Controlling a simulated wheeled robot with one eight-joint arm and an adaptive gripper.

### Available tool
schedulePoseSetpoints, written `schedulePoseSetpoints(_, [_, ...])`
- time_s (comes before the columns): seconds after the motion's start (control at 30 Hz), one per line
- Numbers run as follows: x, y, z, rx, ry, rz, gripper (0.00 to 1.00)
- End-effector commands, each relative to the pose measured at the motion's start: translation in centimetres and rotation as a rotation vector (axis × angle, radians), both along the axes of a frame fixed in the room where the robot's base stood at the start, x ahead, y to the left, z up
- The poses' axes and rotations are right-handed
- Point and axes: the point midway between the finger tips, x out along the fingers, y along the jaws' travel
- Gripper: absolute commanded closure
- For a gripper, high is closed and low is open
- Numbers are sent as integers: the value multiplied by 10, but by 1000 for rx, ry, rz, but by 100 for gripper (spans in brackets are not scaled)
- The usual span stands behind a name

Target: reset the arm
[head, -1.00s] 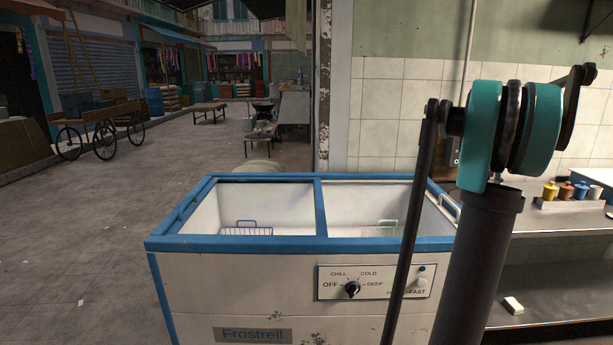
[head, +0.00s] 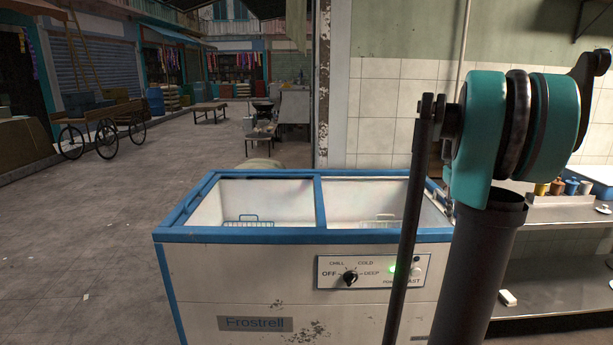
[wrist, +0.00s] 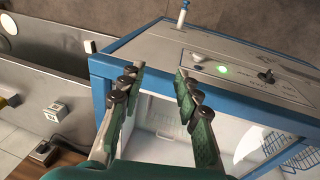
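My arm (head: 515,130) stands at the right of the head view, with teal and dark joints. My gripper is not visible in the head view. In the wrist view my gripper (wrist: 158,78) is open, its two green-padded fingers apart with nothing between them. Beyond the fingers is the chest freezer (wrist: 158,112), with white walls and a blue rim. It also shows in the head view (head: 235,278). Its control panel (head: 325,270) carries a dark dial (head: 350,278) and a lit green lamp (head: 391,269). I cannot tell whether the fingertips touch the freezer.
Wire baskets (head: 248,222) sit inside the freezer. A metal counter (head: 560,212) with small colored jars (head: 572,187) stands to the right, close to my arm. A tiled wall (head: 385,120) is behind. The paved floor (head: 80,230) to the left is open, with a cart (head: 100,130) farther off.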

Motion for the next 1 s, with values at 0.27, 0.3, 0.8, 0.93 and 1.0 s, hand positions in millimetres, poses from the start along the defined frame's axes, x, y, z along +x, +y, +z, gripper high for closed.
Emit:
schedulePoseSetpoints(0.27, [-42, 106, -63, 34, -96, 20, 67])
schedulePoseSetpoints(0.3, [-55, 126, -77, 45, -116, 24, 67])
schedulePoseSetpoints(0.8, [-212, 266, -207, 183, -275, 33, 67])
schedulePoseSetpoints(0.93, [-218, 269, -211, 190, -280, 31, 67])
schedulePoseSetpoints(1.0, [-218, 269, -211, 190, -281, 30, 67])
